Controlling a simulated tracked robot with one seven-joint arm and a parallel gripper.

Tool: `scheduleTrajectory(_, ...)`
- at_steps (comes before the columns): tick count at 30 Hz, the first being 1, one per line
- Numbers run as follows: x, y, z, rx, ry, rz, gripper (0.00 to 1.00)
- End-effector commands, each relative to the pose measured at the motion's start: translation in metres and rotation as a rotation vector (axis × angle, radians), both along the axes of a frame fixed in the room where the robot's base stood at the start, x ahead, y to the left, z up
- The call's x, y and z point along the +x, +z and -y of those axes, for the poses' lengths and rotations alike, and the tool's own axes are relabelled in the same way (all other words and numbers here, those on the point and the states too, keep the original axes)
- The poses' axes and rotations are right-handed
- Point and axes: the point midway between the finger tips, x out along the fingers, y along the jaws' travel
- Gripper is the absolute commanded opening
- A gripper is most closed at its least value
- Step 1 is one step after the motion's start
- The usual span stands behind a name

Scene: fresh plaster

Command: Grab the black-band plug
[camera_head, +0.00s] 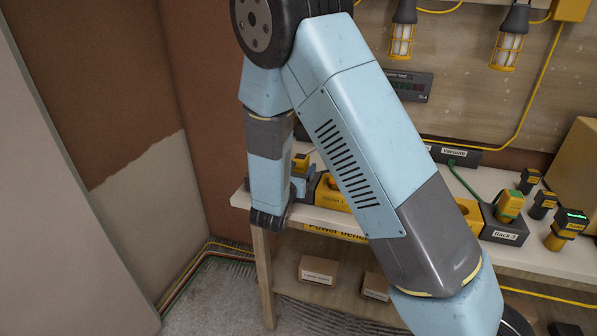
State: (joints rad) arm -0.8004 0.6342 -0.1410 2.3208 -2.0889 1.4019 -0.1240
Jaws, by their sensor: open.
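I cannot tell which plug has the black band. A yellow and green plug (509,206) sits in the holder labelled Rack 2 (495,232). Black plugs with yellow marks stand to its right, one at the back (529,179) and one nearer (543,204). A larger yellow and black piece with a green-lit top (568,229) stands at the bench's right. A small yellow and black item (301,161) shows beside my wrist, above the bench. My arm crosses the middle, its wrist hanging at the bench's left front. My gripper's fingers cannot be made out.
The bench (330,222) has a shelf below with small labelled boxes (318,270). A yellow holder (331,194) is partly hidden by my arm. Caged lamps (403,30) hang on the back board. A cardboard box (578,165) stands at right. Bare floor lies at lower left.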

Motion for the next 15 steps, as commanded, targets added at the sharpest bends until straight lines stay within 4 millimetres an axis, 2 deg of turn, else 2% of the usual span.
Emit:
scheduleTrajectory(7,0.029,0.005,0.013,0.000,0.000,0.001,0.77)
scheduleTrajectory(15,0.033,0.005,0.014,0.000,0.000,0.001,0.76)
